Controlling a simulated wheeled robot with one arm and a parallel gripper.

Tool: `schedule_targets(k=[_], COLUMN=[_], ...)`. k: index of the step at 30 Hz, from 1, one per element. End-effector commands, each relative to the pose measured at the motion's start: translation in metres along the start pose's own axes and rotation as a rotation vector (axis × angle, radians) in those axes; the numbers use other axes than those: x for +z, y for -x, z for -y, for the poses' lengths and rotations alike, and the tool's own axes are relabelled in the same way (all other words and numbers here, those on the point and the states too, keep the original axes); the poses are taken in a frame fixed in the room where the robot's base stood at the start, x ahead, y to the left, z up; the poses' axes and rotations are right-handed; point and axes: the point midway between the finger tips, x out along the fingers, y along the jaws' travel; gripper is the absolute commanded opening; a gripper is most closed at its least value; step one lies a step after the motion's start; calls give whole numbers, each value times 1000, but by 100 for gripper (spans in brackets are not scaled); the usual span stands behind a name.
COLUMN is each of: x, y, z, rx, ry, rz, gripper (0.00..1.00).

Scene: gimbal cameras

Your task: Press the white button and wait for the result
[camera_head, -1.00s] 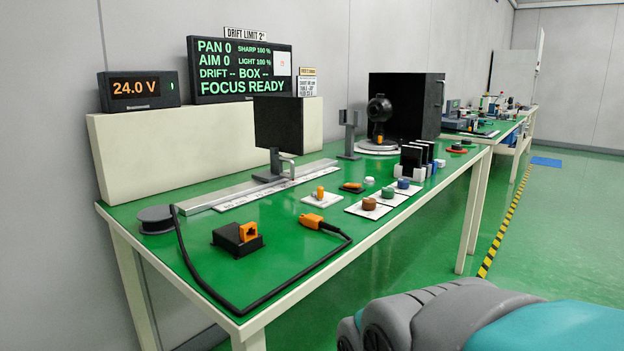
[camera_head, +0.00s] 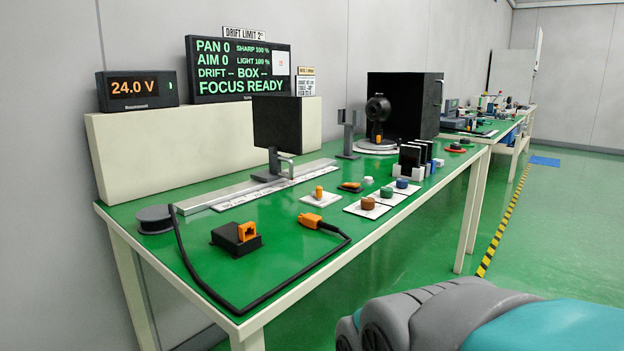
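A small white round piece (camera_head: 368,180), which looks like the white button, sits on the green bench top (camera_head: 290,232). It is behind the brown knob (camera_head: 368,203), green knob (camera_head: 387,192) and blue knob (camera_head: 402,183), which rest on white cards. The black display (camera_head: 240,68) reads PAN 0, AIM 0, SHARP 100 %, LIGHT 100 %, DRIFT --, BOX -- and FOCUS READY in green.
An orange plug (camera_head: 318,222) on a black cable lies near the bench front, beside an orange socket block (camera_head: 237,238). A dark panel (camera_head: 278,123) stands on a rail. A black box (camera_head: 406,104) stands farther back. Green floor (camera_head: 560,230) is clear at right.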

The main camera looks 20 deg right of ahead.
Motion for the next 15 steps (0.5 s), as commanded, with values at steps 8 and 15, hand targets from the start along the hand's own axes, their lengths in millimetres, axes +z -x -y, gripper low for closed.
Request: schedule_targets(k=[8,15], x=[0,0], y=[0,0], z=[0,0], rx=[0,0], ry=[0,0], rz=[0,0], gripper=[3,0])
